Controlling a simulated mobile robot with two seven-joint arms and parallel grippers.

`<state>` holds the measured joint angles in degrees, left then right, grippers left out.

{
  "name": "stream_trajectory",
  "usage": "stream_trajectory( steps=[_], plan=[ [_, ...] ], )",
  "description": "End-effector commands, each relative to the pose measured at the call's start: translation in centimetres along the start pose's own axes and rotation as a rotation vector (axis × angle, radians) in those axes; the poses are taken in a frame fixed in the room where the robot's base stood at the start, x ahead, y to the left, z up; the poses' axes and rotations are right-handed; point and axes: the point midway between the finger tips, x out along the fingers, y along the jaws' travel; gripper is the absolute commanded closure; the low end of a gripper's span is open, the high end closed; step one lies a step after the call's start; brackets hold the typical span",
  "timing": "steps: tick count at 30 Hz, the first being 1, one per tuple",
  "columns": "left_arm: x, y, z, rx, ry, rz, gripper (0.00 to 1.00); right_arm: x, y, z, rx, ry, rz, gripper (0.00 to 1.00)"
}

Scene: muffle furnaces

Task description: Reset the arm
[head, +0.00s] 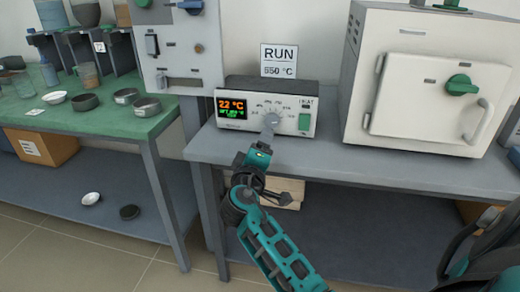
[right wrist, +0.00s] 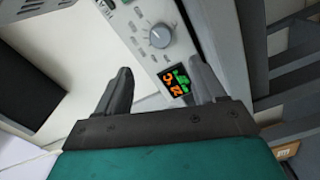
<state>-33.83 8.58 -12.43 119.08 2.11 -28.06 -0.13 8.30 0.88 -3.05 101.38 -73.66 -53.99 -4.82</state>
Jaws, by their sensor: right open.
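My right arm reaches up from the lower middle of the head view. Its gripper (head: 268,132) is in front of the controller (head: 240,98), overlapping the lower part of the dial (head: 273,116). In the right wrist view the gripper (right wrist: 163,71) is open, with nothing between its two fingers. The dial (right wrist: 160,36) and the lit display (right wrist: 178,82) show beyond the fingers, and the dial looks free of them. The display (head: 231,107) reads 22 °C in orange, with smaller green text. My left gripper is not in view.
A sign (head: 280,61) reading RUN 550 °C stands behind the controller. A white furnace (head: 385,65) with a shut door and green knob (head: 461,85) stands to the right on the grey bench (head: 350,165). Bowls (head: 125,96) sit on the green bench (head: 95,122) at left.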

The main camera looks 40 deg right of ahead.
Motion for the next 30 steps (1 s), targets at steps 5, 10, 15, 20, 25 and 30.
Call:
stream_trajectory(
  steps=[5, 10, 15, 20, 25, 30],
  plan=[
    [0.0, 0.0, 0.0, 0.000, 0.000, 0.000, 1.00, 0.2, 0.0, 0.0, 0.000, 0.001, 0.000, 0.31],
    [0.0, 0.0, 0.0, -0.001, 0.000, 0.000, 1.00, 0.2, 0.0, 0.1, 0.000, 0.001, 0.000, 0.31],
    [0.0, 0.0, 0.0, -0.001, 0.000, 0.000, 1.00, 0.2, 0.0, 0.0, 0.000, 0.001, 0.000, 0.31],
    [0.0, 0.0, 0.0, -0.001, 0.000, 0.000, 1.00, 0.2, 0.1, 0.0, 0.000, 0.001, 0.000, 0.31],
    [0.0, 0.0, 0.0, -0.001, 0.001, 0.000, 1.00, -0.1, -0.6, 0.2, 0.007, 0.012, -0.023, 0.31],
    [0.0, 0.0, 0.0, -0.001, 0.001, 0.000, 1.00, -2.7, -5.6, 1.4, 0.071, 0.089, -0.203, 0.31]
  ],
)
